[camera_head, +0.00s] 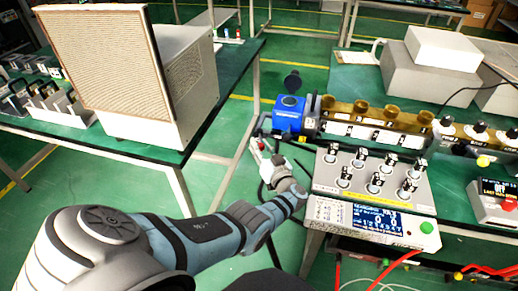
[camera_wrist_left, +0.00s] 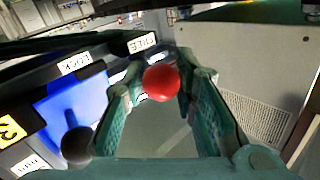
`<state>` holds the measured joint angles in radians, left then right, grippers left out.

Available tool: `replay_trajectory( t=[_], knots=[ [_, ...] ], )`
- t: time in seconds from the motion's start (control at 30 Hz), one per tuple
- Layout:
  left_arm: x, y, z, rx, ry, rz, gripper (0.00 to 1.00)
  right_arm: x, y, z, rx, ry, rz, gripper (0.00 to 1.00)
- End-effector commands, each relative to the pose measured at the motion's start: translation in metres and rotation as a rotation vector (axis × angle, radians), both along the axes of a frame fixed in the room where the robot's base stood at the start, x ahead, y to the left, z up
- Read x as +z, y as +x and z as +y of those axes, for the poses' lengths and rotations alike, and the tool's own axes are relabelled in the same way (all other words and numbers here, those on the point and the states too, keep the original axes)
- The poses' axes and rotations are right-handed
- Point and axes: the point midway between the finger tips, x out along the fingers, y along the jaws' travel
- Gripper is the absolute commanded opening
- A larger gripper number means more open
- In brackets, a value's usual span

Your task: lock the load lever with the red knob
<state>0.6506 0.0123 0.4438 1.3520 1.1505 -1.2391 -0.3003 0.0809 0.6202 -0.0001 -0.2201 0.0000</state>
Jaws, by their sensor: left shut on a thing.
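The red knob (camera_wrist_left: 160,83) of the load lever sits between the fingertips of my left gripper (camera_wrist_left: 155,88) in the left wrist view, and the gripper is shut on it. White labels reading LOCK (camera_wrist_left: 83,62) and FREE (camera_wrist_left: 142,42) are on the dark housing beyond. The knob appears nearer the FREE label in the picture. The lever's shaft is mostly hidden by the fingers. In the head view my left gripper (camera_head: 262,148) is beside the blue machine (camera_head: 288,114) at the bench's left end. My right gripper is not in view.
A black knob (camera_wrist_left: 77,145) stands near the blue panel (camera_wrist_left: 75,105), left of my left gripper. A panel of several switches (camera_head: 372,180) lies right of my left arm. A large vented box (camera_head: 105,75) stands on the left table. Green floor separates the tables.

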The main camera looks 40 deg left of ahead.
Motion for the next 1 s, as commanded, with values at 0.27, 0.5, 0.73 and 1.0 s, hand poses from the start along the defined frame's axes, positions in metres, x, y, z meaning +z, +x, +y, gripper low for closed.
replay_trajectory(
  t=[0.27, 0.5, 0.73, 1.0],
  knots=[
    [0.0008, -0.0011, 0.0024, 0.049, 0.005, -0.002, 0.0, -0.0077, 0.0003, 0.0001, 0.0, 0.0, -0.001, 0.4],
    [0.0015, -0.0017, 0.0028, 0.051, 0.006, -0.002, 0.0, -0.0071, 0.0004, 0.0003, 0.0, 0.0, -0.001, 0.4],
    [0.0015, 0.0, 0.0005, 0.045, 0.005, -0.003, 0.46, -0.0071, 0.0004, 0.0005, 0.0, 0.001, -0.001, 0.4],
    [0.0013, 0.0021, -0.0028, 0.038, 0.003, -0.002, 0.46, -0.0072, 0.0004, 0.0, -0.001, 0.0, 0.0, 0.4]
  ],
)
